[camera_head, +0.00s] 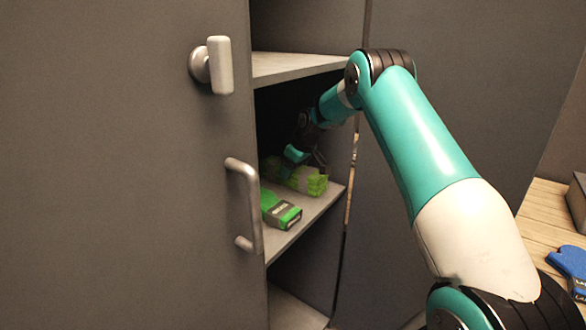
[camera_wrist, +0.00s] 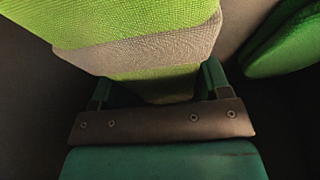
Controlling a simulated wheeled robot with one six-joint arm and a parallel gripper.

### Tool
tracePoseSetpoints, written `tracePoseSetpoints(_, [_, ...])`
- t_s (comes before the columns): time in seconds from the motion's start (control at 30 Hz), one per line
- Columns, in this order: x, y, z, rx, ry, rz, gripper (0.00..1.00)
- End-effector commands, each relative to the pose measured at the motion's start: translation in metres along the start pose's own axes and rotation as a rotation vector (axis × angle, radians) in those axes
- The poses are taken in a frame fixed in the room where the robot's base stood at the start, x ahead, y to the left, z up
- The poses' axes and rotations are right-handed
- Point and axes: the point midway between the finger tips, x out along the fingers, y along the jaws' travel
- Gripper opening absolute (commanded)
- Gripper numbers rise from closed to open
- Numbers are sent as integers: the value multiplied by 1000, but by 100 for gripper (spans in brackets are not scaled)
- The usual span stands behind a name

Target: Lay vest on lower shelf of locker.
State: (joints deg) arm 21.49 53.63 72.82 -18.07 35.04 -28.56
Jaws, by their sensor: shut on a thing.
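The vest (camera_head: 311,184) is a folded bright green bundle with a grey band, inside the locker at its lower shelf (camera_head: 302,220). It also fills the upper middle of the wrist view (camera_wrist: 150,30). My gripper (camera_head: 307,160) reaches into the locker compartment and is shut on the vest, with one jaw at each side of it in the wrist view (camera_wrist: 158,85). The vest appears to be at or just above the shelf surface; I cannot tell whether it touches. My gripper partly hides the vest's back in the head view.
A green item with a dark label (camera_head: 281,212) lies on the same shelf in front of the vest. An upper shelf (camera_head: 295,66) is above my arm. The locker door (camera_head: 130,170) stands at left. A blue item (camera_head: 568,262) lies on a wooden surface at right.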

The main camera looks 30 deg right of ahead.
Motion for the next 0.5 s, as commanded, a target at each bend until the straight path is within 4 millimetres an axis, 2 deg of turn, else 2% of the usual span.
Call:
tracePoseSetpoints(0.33, [4, 0, 1, -1, 2, 2, 36])
tracePoseSetpoints(0.37, [3, 0, 1, -1, 1, 1, 77])
tracePoseSetpoints(0.43, [3, 0, 1, -1, 1, 1, 93])
tracePoseSetpoints(0.5, [3, 0, 1, -1, 1, 1, 96])
